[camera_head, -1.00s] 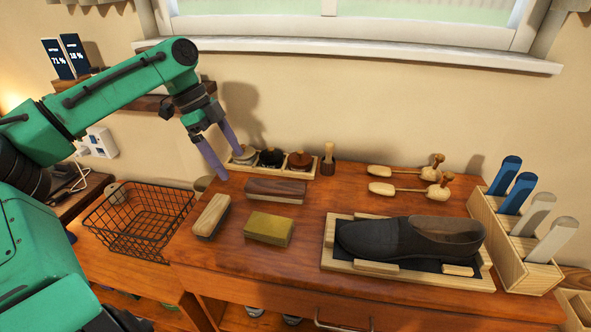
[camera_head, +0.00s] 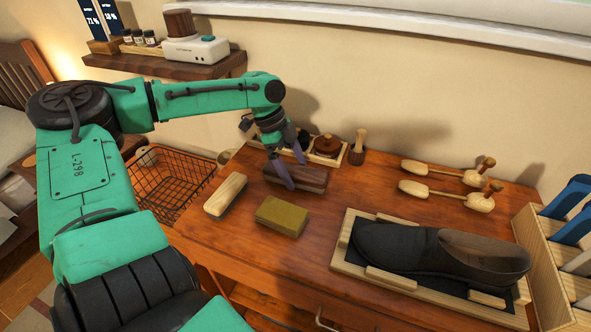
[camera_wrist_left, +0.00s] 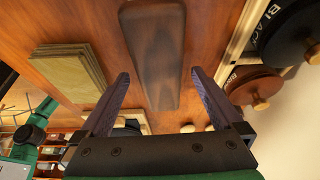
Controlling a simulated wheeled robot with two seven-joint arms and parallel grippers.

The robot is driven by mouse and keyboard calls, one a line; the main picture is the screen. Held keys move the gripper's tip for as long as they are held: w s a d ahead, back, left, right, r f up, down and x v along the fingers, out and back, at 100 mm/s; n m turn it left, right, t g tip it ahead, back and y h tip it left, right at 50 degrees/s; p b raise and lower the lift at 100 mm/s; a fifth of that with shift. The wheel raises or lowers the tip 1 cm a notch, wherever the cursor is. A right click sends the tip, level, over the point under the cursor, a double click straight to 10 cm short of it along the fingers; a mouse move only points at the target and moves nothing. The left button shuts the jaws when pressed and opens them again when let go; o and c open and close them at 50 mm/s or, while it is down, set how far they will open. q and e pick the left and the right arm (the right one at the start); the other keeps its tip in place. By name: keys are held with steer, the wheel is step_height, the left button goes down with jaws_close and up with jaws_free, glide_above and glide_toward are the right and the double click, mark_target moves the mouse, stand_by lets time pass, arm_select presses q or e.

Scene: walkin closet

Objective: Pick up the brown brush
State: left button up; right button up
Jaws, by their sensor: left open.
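The brown brush (camera_head: 312,176), a long dark wooden block with rounded ends, lies on the wooden tabletop (camera_head: 340,205) near its back left. It shows in the left wrist view as a dark bar (camera_wrist_left: 155,50) at the top centre. My left gripper (camera_head: 297,174) is over the brush, its purple fingers spread and empty. In the left wrist view the two fingertips (camera_wrist_left: 160,74) lie to either side of the brush's near part, with a gap on both sides. The exact height above the brush is hard to tell. My right gripper is not seen.
A pale brush (camera_head: 226,194) and an olive block (camera_head: 281,215) lie in front. Behind stands a tray of polish jars (camera_head: 327,147) and a small pot (camera_head: 357,151). A shoe on a tray (camera_head: 430,250) is to the right. A wire basket (camera_head: 170,180) is at left.

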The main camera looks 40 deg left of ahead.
arm_select(q)
steer(key=shift+w+d+f, duration=0.1)
steer(key=shift+d+f, duration=0.1)
steer(key=shift+f, duration=0.25)
steer(key=c, duration=1.5)
steer(key=shift+o, duration=0.2)
